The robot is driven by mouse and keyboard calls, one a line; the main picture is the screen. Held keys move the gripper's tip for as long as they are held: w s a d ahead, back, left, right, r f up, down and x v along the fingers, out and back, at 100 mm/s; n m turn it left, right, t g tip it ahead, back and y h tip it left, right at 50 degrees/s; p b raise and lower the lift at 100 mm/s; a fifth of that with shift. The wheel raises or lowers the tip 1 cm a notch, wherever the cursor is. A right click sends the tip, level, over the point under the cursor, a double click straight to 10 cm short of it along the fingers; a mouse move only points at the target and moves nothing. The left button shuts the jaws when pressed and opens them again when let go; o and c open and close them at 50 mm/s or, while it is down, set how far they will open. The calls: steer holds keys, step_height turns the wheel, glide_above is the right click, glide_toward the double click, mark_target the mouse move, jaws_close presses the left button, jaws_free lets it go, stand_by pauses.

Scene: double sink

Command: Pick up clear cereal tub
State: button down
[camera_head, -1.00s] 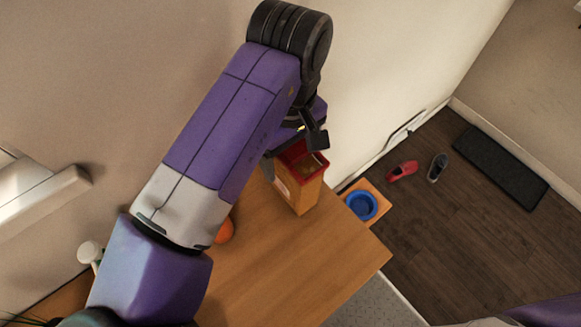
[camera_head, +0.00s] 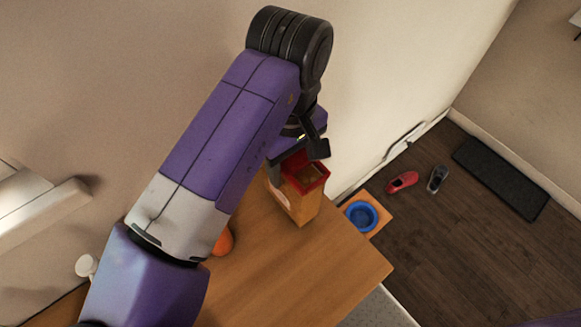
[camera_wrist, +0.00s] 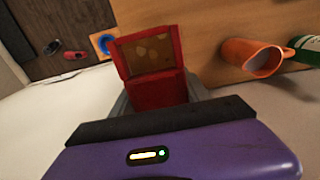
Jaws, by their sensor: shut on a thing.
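The cereal tub (camera_head: 301,206) is an orange-yellow box with a red rim and a see-through top showing brown contents. It stands roughly upright at the far edge of the wooden counter (camera_head: 295,270); I cannot tell whether its base touches the wood.
An orange mug (camera_wrist: 250,57) lies or stands on the counter, with a green bottle (camera_wrist: 305,48) beside it. The wall is close behind my gripper.

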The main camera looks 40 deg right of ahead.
step_height(320, 180, up, 19)
steer(key=shift+p, duration=0.4)
steer(key=shift+f, duration=0.1)
stand_by(1.4)
